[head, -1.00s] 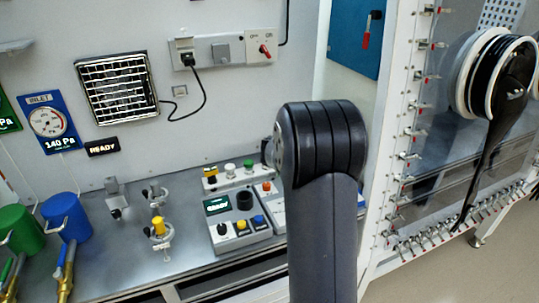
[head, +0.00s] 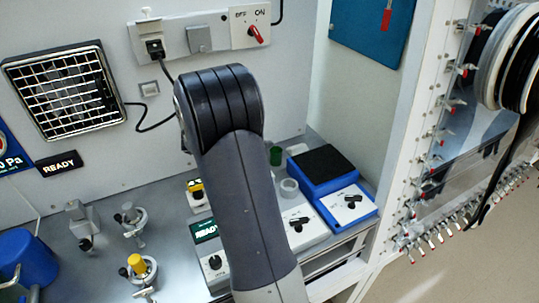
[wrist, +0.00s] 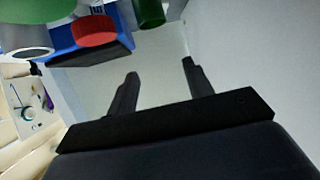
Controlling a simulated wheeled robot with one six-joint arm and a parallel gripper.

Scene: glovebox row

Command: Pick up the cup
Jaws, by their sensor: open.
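I cannot tell for certain which thing is the cup. A small dark green cylinder (head: 275,156) and a short pale grey cylinder (head: 289,188), both cup-like, stand on the bench beside the blue device. The wrist view shows a green cylinder (wrist: 150,12) at the top edge and a white cylindrical end (wrist: 28,50) at the left. My gripper (wrist: 159,70) is open, with nothing between its two fingers. The green cylinder lies beyond the fingertips, apart from them. In the head view my arm hides the gripper and part of the bench.
A blue device with a black top (head: 321,165) stands at the bench's right, near the white side wall. A control box with a READY display (head: 205,230) is partly behind my arm. Clamps and a yellow-topped fitting (head: 137,264) stand left. The grey bench (head: 105,275) has some bare room.

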